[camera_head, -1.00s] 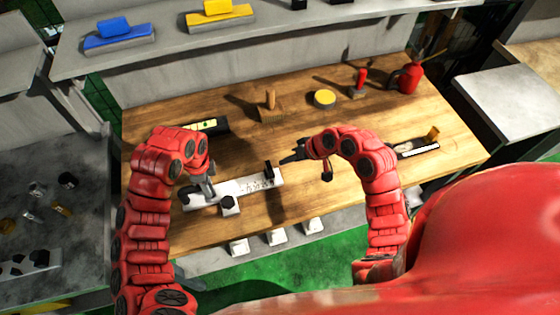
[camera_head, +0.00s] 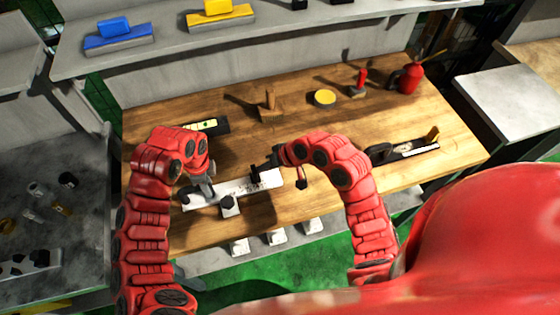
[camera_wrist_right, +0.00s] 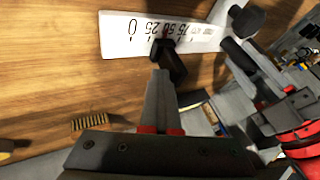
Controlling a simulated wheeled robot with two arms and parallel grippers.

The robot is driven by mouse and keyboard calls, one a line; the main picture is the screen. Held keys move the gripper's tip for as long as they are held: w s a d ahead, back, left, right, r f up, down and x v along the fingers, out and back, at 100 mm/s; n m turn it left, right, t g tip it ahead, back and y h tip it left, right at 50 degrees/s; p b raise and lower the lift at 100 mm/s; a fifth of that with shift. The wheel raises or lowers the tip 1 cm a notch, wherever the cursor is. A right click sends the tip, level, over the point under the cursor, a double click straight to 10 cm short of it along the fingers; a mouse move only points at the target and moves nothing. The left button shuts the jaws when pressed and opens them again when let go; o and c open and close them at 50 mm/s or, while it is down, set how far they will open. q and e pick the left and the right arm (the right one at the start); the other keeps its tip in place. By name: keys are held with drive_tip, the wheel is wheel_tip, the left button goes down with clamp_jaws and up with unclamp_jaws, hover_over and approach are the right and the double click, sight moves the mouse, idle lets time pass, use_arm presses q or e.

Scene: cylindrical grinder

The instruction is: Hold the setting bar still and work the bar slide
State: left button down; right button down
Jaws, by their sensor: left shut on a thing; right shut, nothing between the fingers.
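The setting bar (camera_head: 262,181) is a white strip with printed numbers lying on the wooden bench. It also shows in the right wrist view (camera_wrist_right: 118,35), with 0 at its free end. The black bar slide (camera_head: 256,172) stands on the strip; in the right wrist view the slide (camera_wrist_right: 170,62) is near the 25 and 50 marks. My left gripper (camera_head: 208,190) is shut on the bar toward its left end. My right gripper (camera_head: 273,161) is shut and empty, its tips (camera_wrist_right: 162,76) right beside the slide; I cannot tell if they touch.
A black block (camera_head: 229,204) sits at the bar's front edge. A level (camera_head: 207,126), a brush (camera_head: 270,106), a yellow disc (camera_head: 324,97) and a red bottle (camera_head: 410,78) stand farther back. A dark gauge (camera_head: 402,151) lies to the right. Bench between is clear.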

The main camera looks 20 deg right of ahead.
use_arm(q)
drive_tip(key=shift+d, duration=0.1)
use_arm(e)
drive_tip(key=d, duration=0.2)
drive_tip(key=d+r, duration=0.1)
drive_tip(key=d, duration=0.1)
drive_tip(key=shift+s+d, duration=0.15)
drive_tip(key=shift+d, duration=0.25)
use_arm(q)
drive_tip(key=c, duration=0.5)
unclamp_jaws()
use_arm(e)
drive_tip(key=v, duration=0.8)
drive_tip(key=shift+s+r, duration=0.15)
drive_tip(key=shift+r, duration=0.1)
